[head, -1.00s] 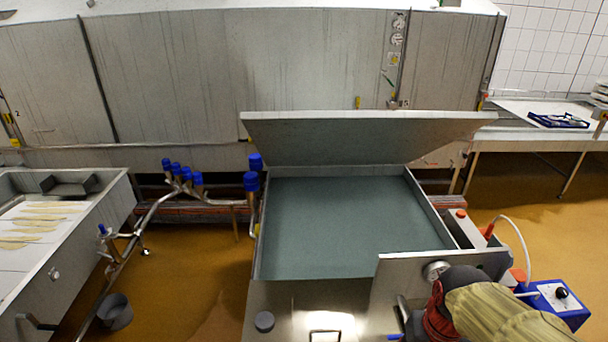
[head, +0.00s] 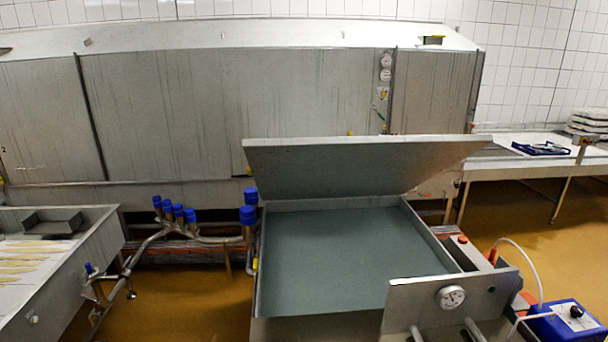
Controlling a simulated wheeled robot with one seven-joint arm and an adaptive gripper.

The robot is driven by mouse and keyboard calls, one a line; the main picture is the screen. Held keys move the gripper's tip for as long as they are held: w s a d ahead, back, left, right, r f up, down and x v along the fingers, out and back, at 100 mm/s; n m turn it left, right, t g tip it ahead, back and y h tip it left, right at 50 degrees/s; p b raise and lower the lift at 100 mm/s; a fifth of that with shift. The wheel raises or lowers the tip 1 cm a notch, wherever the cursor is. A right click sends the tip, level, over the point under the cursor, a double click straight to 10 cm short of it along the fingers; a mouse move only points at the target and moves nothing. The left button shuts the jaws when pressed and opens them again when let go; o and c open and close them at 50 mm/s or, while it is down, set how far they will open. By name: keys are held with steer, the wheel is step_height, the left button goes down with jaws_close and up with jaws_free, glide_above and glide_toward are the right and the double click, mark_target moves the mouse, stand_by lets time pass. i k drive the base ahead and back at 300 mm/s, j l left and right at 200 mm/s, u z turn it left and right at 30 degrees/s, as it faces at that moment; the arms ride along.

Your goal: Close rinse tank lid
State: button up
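The rinse tank (head: 258,270) stands in front of me, full of blue-grey water. Its flat metal lid (head: 360,168) is hinged along the tank's far edge. The lid is raised and tilted back, so the whole tank opening shows. A metal panel with a round dial gauge (head: 451,297) stands at the tank's near right corner. My gripper is not in view.
Several blue-capped pipes (head: 178,212) stand left of the tank. A metal trough (head: 85,256) is at the far left. A blue control box (head: 568,320) with a white hose is at the right. A table (head: 490,162) with a blue tray (head: 541,148) stands at the back right. Ochre floor is open between.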

mark_target(332, 167)
steer(key=i+j+z, duration=0.1)
steer(key=j+z, duration=0.35)
steer(key=j, duration=0.9)
steer(key=k+j+z, duration=0.15)
steer(key=j+z, duration=0.25)
steer(key=j, duration=0.95)
steer(key=i+j+z, duration=0.35)
steer(key=j, duration=0.75)
steer(key=j+z, duration=0.35)
steer(key=j, duration=0.75)
steer(key=j+z, duration=0.35)
steer(key=j, duration=0.8)
steer(key=i+j, duration=0.25)
steer(key=i, duration=0.25)
steer(key=i+j, duration=0.2)
steer(key=i, duration=0.3)
steer(key=i+j+z, duration=0.1)
steer(key=j, duration=0.15)
